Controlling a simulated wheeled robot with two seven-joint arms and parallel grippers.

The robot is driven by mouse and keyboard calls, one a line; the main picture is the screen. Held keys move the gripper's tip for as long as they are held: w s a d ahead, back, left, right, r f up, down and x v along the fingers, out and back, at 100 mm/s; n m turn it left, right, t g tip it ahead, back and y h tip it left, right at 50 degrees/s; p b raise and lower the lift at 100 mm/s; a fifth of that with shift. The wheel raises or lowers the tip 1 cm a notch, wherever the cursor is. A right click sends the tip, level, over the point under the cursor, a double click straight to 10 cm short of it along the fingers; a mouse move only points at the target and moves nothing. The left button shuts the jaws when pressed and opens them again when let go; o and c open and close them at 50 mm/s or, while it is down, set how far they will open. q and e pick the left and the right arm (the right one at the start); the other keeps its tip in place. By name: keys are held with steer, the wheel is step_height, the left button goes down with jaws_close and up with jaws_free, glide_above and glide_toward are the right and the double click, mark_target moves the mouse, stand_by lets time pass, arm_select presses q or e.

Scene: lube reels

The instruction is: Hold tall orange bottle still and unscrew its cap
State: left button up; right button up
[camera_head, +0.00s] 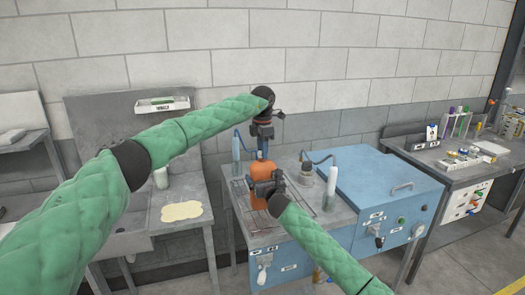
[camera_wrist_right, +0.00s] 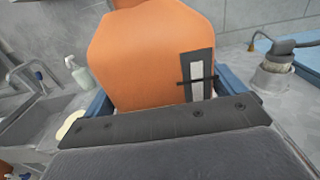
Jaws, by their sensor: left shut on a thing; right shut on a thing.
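The tall orange bottle (camera_head: 258,172) stands upright on the grey metal worktop, and its body fills the upper middle of the right wrist view (camera_wrist_right: 150,55). My right gripper (camera_head: 264,187) is shut around the bottle's body from the front; its blue-edged fingers show on both sides of the bottle in the wrist view. My left gripper (camera_head: 262,140) points straight down over the bottle's top and is shut at the cap. The cap is hidden by the left gripper, so I cannot tell how far it is turned.
A wire rack (camera_head: 250,215) lies on the worktop around the bottle. A blue cabinet (camera_head: 365,175) and a pump with a hose (camera_head: 307,175) stand to the right. A spray bottle (camera_wrist_right: 82,75), sink and yellow cloth (camera_head: 181,211) are to the left.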

arm_select(q)
steer(key=shift+r, duration=0.6)
steer(key=shift+r, duration=0.35)
steer(key=shift+r, duration=0.15)
steer(key=shift+r, duration=1.95)
arm_select(e)
steer(key=o, duration=1.5)
arm_select(q)
steer(key=shift+f, duration=0.1)
arm_select(e)
steer(key=shift+s, duration=0.1)
